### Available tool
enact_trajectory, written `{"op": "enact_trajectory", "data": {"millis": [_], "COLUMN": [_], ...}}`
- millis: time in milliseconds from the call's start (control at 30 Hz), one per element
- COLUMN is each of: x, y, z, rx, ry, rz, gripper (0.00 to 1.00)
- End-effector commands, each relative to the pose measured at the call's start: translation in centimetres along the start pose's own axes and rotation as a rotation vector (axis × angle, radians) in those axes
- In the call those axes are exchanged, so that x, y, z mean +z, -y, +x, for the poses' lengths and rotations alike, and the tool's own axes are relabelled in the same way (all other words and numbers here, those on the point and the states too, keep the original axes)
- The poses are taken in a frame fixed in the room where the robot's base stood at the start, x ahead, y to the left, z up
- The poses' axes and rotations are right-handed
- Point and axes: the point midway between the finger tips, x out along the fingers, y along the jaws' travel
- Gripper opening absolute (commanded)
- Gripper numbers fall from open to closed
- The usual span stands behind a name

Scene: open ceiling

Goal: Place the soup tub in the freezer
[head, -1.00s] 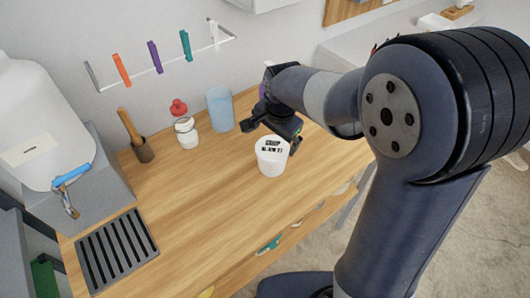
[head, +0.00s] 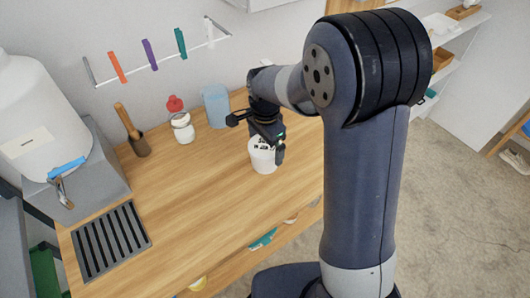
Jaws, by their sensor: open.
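My gripper (head: 262,138) is open and comes down at the tub's top from behind. One finger shows at the tub's right side, and the gripper hides part of the lid. I cannot tell whether the fingers touch the tub. No freezer can be made out in the view.
A dark slatted grate (head: 110,240) lies front left. The counter's middle front is clear.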

Motion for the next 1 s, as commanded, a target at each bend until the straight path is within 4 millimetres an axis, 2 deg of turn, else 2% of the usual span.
{"op": "enact_trajectory", "data": {"millis": [233,533,1000], "x": [0.1,0.0,0.0], "y": [0.1,0.1,0.1], "z": [3.2,3.7,3.6], "rx": [0.004,0.0,0.0], "ry": [0.001,0.0,0.0], "rz": [0.0,-0.001,-0.001], "gripper": [1.0,1.0,0.62]}}
